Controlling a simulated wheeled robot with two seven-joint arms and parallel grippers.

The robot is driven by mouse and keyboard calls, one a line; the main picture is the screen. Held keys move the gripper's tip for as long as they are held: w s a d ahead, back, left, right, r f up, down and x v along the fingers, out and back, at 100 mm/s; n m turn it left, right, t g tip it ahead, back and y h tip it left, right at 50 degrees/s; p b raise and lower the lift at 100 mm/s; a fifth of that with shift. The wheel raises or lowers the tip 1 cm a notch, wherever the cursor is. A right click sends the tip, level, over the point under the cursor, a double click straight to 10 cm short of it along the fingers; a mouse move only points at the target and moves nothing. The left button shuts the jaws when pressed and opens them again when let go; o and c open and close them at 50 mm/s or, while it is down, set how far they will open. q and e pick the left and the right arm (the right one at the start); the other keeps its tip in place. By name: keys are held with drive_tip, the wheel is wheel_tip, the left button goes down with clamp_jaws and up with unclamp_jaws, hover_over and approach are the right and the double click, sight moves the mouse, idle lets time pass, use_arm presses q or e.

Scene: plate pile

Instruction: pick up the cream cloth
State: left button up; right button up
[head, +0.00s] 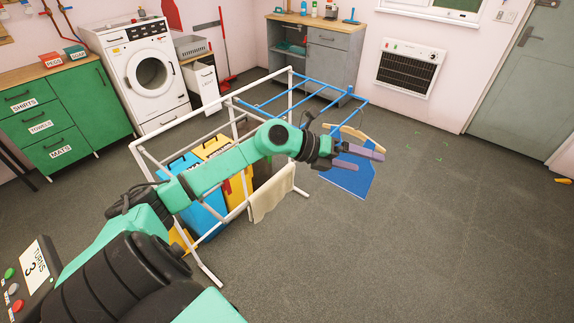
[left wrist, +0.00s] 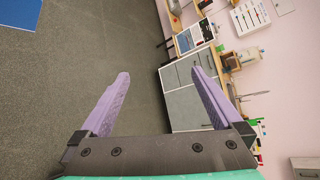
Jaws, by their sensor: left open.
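The cream cloth (head: 271,194) hangs over a low white rail at the near right side of the drying rack in the head view. It hangs limp, its lower edge above the grey floor. My left gripper (head: 376,152) is to the right of the rack and away from the cloth, pointing right. Its purple fingers are apart with nothing between them, as the left wrist view also shows (left wrist: 160,76). The cloth is not visible in the left wrist view. My right gripper is in neither view.
The white-framed rack (head: 215,128) stands below and beside my left forearm, with blue rails (head: 300,89) at its far side. Blue and yellow bins (head: 200,215) stand inside it. A blue panel (head: 350,178) lies beneath the gripper. The floor to the right is mostly clear.

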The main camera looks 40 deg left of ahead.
use_arm(q)
drive_tip(key=s+a+f+m+g+y, duration=0.1)
drive_tip(key=s+a+g+y, duration=0.3)
drive_tip(key=a, duration=0.6)
drive_tip(key=s+a+f+g+y, duration=0.1)
drive_tip(key=s+a+g+y, duration=0.1)
drive_tip(key=a+y, duration=0.6)
drive_tip(key=w+a+f+h+b, duration=0.2)
drive_tip(key=w+f+b, duration=0.1)
drive_tip(key=f, duration=0.6)
drive_tip(key=shift+a, duration=0.2)
drive_tip(key=b+x, duration=0.1)
drive_tip(key=x, duration=0.2)
drive_tip(key=shift+w+b, duration=0.1)
drive_tip(key=shift+b, duration=0.2)
